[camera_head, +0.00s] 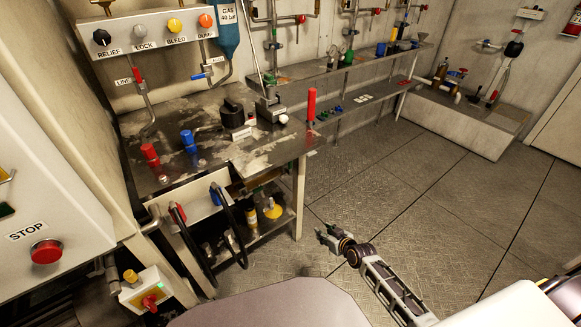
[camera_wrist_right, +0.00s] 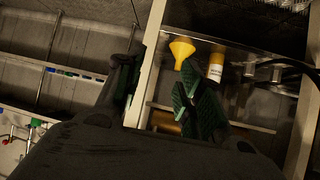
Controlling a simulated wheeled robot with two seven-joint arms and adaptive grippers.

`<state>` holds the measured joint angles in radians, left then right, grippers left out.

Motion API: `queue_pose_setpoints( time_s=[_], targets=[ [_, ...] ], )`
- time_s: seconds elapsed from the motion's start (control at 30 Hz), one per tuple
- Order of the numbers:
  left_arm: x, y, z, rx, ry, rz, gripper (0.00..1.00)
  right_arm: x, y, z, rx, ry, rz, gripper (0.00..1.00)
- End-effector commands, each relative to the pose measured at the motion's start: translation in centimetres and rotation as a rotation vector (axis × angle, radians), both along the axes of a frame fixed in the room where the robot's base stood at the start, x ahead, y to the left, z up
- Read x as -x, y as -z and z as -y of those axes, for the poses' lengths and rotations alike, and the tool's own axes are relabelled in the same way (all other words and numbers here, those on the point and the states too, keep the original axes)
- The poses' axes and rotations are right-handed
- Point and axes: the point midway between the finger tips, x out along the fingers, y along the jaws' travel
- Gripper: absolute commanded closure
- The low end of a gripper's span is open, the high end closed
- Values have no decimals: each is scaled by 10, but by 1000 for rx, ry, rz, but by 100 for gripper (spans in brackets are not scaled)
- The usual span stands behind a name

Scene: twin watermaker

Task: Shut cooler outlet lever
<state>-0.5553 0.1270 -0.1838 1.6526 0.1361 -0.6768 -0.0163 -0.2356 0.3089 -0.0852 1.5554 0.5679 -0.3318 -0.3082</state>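No lever that I can read as the cooler outlet lever stands out; labels on the far fittings are too small to tell. A blue-handled valve (camera_head: 198,76) hangs under the panel by the gas bottle. My right gripper (camera_head: 331,238) is over the open floor right of the workbench, apart from everything. In the right wrist view its two fingers (camera_wrist_right: 163,93) are spread with nothing between them. My left gripper does not show.
The steel workbench (camera_head: 225,150) carries red and blue fittings and has a lower shelf with a yellow funnel (camera_head: 272,208). A control panel (camera_head: 150,32) is above it. A red STOP button (camera_head: 46,251) is at left. The floor (camera_head: 400,190) is clear.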

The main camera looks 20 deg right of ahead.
Motion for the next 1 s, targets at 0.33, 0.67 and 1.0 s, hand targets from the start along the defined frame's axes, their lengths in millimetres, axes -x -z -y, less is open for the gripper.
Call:
queue_pose_setpoints(
  time_s=[0.33,0.67,1.0],
  targets=[
    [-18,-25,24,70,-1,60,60,-48,-80,-11,-53,-44,217,62],
    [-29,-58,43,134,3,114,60,-68,-163,-28,-101,-101,414,62],
    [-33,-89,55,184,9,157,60,-66,-228,-46,-138,-155,562,62]
  ],
)
